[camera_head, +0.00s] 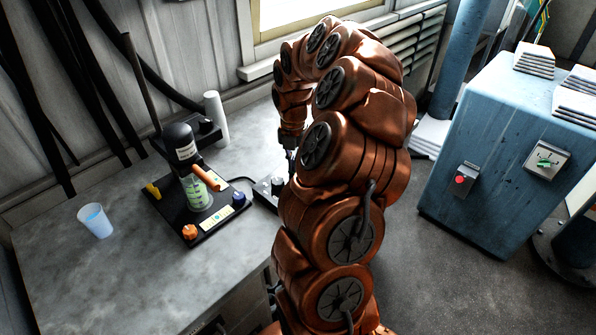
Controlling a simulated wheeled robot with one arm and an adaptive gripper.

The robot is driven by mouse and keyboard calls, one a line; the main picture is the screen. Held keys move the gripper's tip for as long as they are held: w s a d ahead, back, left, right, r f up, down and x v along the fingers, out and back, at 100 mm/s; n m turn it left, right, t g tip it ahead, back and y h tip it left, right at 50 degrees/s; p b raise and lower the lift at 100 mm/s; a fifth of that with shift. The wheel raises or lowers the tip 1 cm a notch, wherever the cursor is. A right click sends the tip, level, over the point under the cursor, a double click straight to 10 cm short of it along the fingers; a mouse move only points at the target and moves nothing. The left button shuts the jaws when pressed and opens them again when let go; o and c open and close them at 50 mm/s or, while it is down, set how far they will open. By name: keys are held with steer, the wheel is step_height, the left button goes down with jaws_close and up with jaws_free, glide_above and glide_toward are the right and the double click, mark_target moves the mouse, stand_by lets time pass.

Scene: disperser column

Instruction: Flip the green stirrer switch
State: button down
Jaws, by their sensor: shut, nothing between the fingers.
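A green switch (545,161) sits on a pale square plate on the sloping side of the blue cabinet (490,130) at the right. My gripper (291,165) is shut and empty. It points down above the back right of the grey table, well to the left of the green switch and apart from it. My copper arm stands between the table and the cabinet and hides part of the gripper's surroundings.
A small box with a red button (461,180) is left of the green switch. Paper stacks (535,57) lie on the cabinet. The table (110,270) holds a black stirrer stand (205,222), a beaker (196,192), a blue cup (95,219) and a small grey box (264,190).

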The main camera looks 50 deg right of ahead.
steer(key=shift+r+p, duration=1.35)
steer(key=shift+r, duration=2)
steer(key=s+a+r+m, duration=0.3)
steer(key=a+m, duration=0.2)
steer(key=a, duration=0.6)
steer(key=s+a+r+m, duration=0.2)
steer(key=a+r+m, duration=0.2)
steer(key=a, duration=0.7)
steer(key=s+a+f+m+g, duration=0.1)
steer(key=s+a+m, duration=0.4)
steer(key=s+m, duration=0.2)
steer(key=s+a+f+m, duration=0.1)
steer(key=s+a+m, duration=0.4)
steer(key=s, duration=0.6)
steer(key=m, duration=0.2)
steer(key=shift+s+a+m+g, duration=0.25)
steer(key=shift+s+m+g, duration=0.1)
steer(key=shift+m+g, duration=0.05)
